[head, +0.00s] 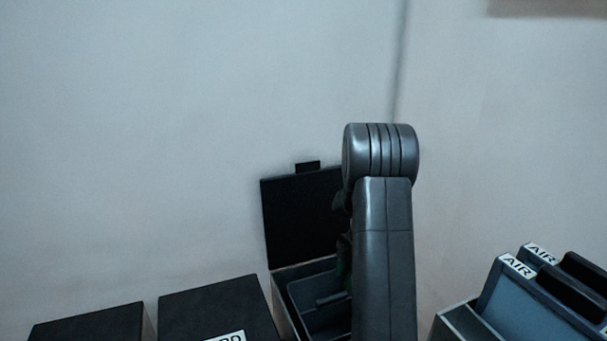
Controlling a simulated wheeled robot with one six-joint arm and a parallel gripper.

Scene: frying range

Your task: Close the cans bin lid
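A bin (288,306) stands against the wall with its black lid (300,222) raised upright, a small tab on the lid's top edge. The bin's inside shows dark, with a blue-grey part in it. No label reading cans is visible on it. My arm stands in front of the bin's right side and hides part of the lid and the opening. My gripper is mostly hidden behind the arm; only dark parts show beside the arm's left edge, and its fingers cannot be made out.
Two bins with shut black lids (218,308) and (92,325) stand to the left; the nearer one carries a partly cut-off white label. On the right, a container (462,322) holds blue-grey cases (520,300) labelled AIR. The wall is close behind the bins.

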